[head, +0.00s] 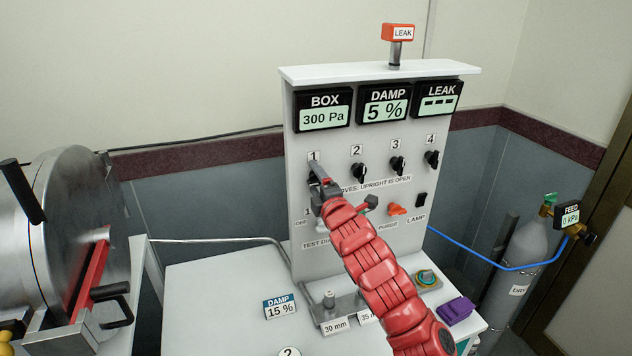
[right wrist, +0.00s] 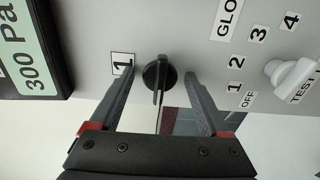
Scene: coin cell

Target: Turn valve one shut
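Valve one (right wrist: 155,74) is a black knob with a raised fin beside its "1" label (right wrist: 122,64) on the grey panel. My right gripper (right wrist: 160,80) is open around the knob, one finger on each side, with a visible gap to both. In the head view the right gripper (head: 320,178) reaches the panel just below the "1" label (head: 314,156) and largely hides the knob. My left gripper is not in view.
Valves two (head: 361,173), three (head: 399,165) and four (head: 432,158) stand in a row to the right. Above, the BOX display (head: 323,108) reads 300 Pa and DAMP (head: 388,106) reads 5 %. A white selector knob (right wrist: 290,78) lies below valve one on the panel.

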